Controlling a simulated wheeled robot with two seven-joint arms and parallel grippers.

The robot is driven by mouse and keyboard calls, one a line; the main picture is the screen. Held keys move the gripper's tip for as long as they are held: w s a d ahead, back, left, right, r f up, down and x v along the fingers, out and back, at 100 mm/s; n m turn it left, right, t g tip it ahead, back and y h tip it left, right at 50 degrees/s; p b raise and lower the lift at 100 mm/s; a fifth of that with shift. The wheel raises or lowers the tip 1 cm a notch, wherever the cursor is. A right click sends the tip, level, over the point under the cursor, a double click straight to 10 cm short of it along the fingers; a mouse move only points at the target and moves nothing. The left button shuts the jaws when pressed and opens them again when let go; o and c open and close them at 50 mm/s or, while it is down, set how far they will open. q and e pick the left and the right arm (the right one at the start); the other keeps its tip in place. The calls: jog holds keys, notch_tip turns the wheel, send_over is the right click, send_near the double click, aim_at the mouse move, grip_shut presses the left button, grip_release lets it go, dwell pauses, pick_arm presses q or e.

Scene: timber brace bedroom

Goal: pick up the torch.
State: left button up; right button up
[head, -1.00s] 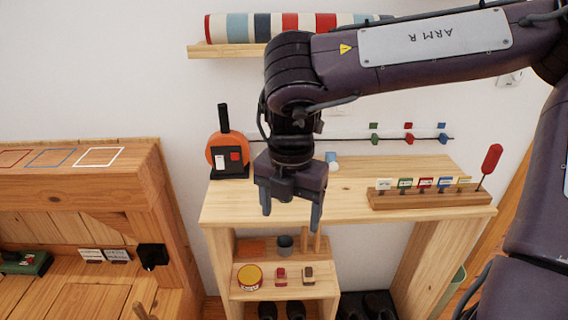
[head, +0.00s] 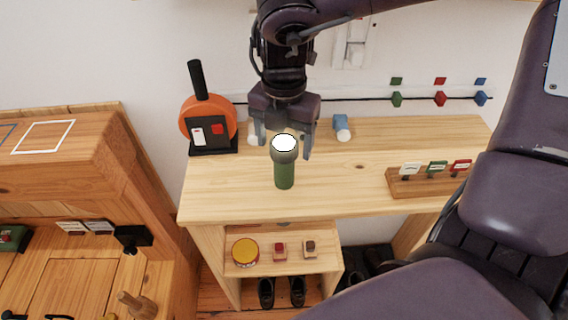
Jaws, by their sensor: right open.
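My right gripper (head: 284,147) is open and points down at the torch's head. Its two fingers show to the left and right of the head, with the torch in front of part of the gripper. I cannot tell whether the fingers touch it. My left gripper is not in view.
An orange disc with a black handle (head: 207,118) stands left on the tabletop (head: 360,185). A blue and white object (head: 342,127) is at the back. A wooden label rack (head: 405,187) is at the right. A lower shelf (head: 262,263) holds a yellow-lidded tin (head: 245,252).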

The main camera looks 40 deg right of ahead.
aim_at(284, 166)
notch_tip(284, 166, down, 4)
jog(key=shift+w+d+r, duration=0.1)
jog(key=shift+w+d, duration=0.05)
jog(key=c, duration=1)
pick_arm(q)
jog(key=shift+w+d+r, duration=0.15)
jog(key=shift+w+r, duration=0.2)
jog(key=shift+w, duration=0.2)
pick_arm(e)
jog(key=shift+c, duration=0.4)
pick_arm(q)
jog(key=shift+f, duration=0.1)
